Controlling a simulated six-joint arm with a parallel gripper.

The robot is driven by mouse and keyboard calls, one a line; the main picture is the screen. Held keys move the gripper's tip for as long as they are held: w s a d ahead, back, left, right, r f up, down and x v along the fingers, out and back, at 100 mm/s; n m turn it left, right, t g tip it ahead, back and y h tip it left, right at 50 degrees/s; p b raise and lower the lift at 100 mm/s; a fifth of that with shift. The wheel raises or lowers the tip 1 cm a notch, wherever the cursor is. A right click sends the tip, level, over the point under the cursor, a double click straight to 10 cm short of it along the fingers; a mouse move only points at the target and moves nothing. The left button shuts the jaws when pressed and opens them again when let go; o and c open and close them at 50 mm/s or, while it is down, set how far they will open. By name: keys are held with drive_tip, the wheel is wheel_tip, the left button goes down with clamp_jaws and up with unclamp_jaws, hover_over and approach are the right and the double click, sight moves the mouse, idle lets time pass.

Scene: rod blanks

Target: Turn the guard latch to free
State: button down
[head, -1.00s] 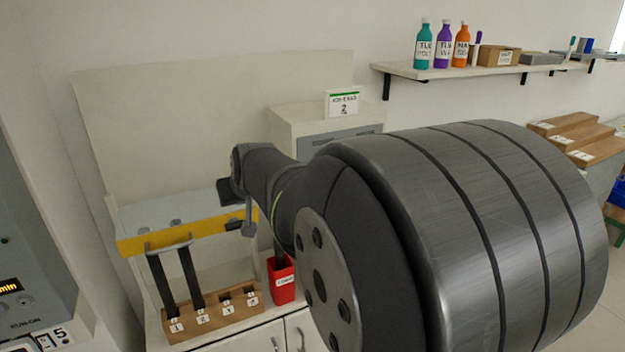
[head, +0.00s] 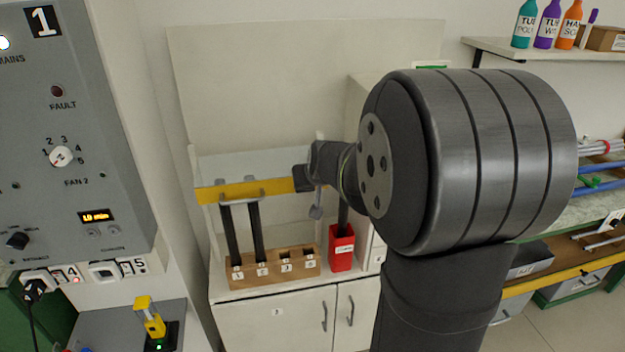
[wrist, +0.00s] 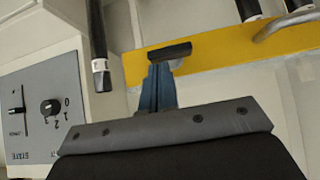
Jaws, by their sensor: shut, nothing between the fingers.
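The guard is a clear panel with a yellow bar (head: 235,191), in front of the rod rack. It crosses the upper right of the wrist view (wrist: 230,50). A short dark bar (wrist: 170,50), which looks like the guard latch, lies across the bar's end in the wrist view. My gripper (wrist: 160,72) is shut and empty, its blue-grey fingers pointing at this dark bar. Its tips are right at the dark bar; I cannot tell whether they touch. In the head view my arm and wrist hide much of the latch area, so the latch's setting is unclear.
A wooden rack (head: 272,266) holds black rods behind the guard. A red bin (head: 341,248) stands to its right. A grey control panel (head: 75,130) is at the left. A knob panel (wrist: 45,108) is left of my gripper in the wrist view.

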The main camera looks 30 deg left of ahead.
drive_tip(key=shift+w+d+f+m+g+y, duration=0.3)
drive_tip(key=shift+m+g+y, duration=0.2)
drive_tip(key=shift+g+y, duration=0.2)
idle(0.9)
drive_tip(key=f+m+g+y, duration=0.1)
drive_tip(key=m+y, duration=0.1)
drive_tip(key=y, duration=0.1)
drive_tip(key=f+m+g+y, duration=0.2)
drive_tip(key=y, duration=0.1)
drive_tip(key=w+d+f+m+g+y, duration=0.1)
drive_tip(key=m+g+y, duration=0.1)
drive_tip(key=m+y, duration=0.1)
drive_tip(key=shift+f, duration=0.15)
idle(0.7)
drive_tip(key=shift+s+f, duration=0.1)
drive_tip(key=shift+f, duration=0.05)
idle(0.5)
